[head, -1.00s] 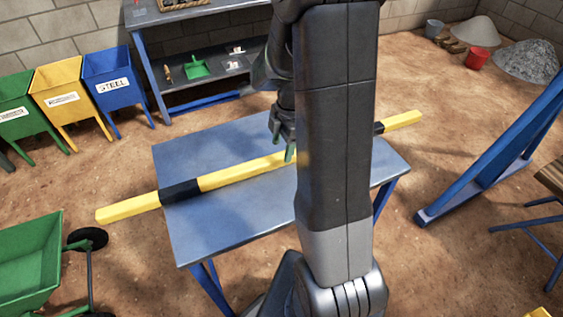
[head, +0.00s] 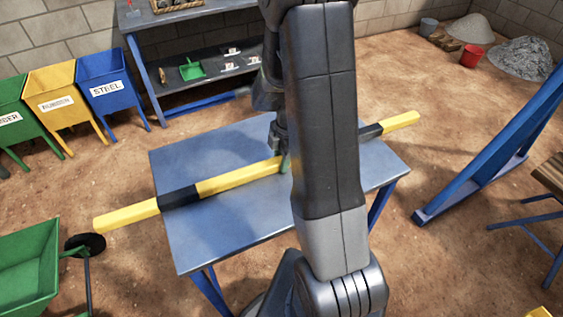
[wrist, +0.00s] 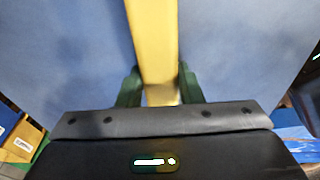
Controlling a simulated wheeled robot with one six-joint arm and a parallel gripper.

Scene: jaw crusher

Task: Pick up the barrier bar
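The barrier bar (head: 238,178) is a long yellow bar with black bands. It lies across the blue table (head: 235,225), with both ends sticking out past the table's edges. My gripper (head: 283,163) is down at the bar near its middle, partly hidden by my arm in the head view. In the wrist view, the green fingers of my gripper (wrist: 160,88) stand on either side of the yellow bar (wrist: 153,40), very close to its sides. I cannot tell whether they press on it. The bar still rests on the tabletop.
A blue steel bin (head: 108,85) and a yellow bin (head: 55,103) stand at the back left. A shelf bench (head: 205,80) is behind the table. A green barrow (head: 25,265) is at the front left. A blue frame (head: 490,155) stands at right, with open floor between.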

